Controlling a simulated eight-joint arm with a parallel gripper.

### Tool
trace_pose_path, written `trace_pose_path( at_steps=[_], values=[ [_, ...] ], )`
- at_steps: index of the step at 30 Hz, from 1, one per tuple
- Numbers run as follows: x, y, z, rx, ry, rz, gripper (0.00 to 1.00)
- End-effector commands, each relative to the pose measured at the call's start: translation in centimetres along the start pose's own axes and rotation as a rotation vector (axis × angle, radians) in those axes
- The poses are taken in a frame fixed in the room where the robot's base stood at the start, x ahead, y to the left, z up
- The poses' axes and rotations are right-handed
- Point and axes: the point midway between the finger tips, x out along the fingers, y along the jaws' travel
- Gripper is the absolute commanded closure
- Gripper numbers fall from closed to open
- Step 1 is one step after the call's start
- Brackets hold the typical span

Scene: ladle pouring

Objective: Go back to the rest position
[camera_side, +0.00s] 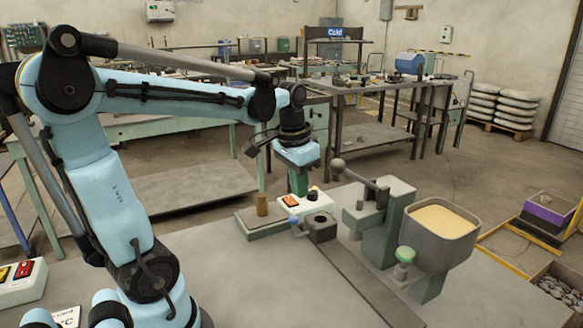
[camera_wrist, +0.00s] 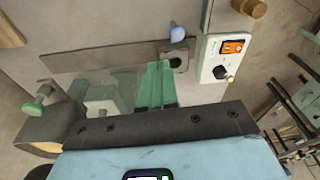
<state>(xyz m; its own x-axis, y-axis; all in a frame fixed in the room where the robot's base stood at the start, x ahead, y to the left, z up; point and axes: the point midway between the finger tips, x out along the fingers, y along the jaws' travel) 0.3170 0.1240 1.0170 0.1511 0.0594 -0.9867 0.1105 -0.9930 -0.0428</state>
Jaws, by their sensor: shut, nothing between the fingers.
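My gripper (camera_side: 298,190) hangs at the end of the light blue arm, above the workbench and behind the grey holed block in the side view. Its green fingers (camera_wrist: 156,70) are together with nothing between them, pointing down toward the bench. The grey block (camera_side: 322,229) with a round hole and a blue knob (camera_side: 293,219) stands in front of the gripper. In the wrist view this block (camera_wrist: 175,57) lies just beyond the fingertips. I cannot tell from these views whether the fingers touch anything.
A white switch box (camera_side: 305,201) and a brown cylinder (camera_side: 262,205) stand close by. To the right are a lever with a ball end (camera_side: 338,165), a green-grey stand and a hopper (camera_side: 458,247) of pale grain with a green knob (camera_side: 405,254). The front bench is largely clear.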

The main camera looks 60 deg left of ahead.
Motion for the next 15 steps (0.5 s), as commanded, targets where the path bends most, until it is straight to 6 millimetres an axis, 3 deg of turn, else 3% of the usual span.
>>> trace_pose_path(
  at_steps=[9, 12, 15],
  values=[
    [1.1, 6.3, 6.3, 0.213, 0.125, 0.0, 1.0],
    [1.8, 8.4, 6.5, 0.216, 0.229, 0.008, 1.0],
    [1.9, 10.6, 5.5, 0.16, 0.358, 0.037, 1.0]
  ],
)
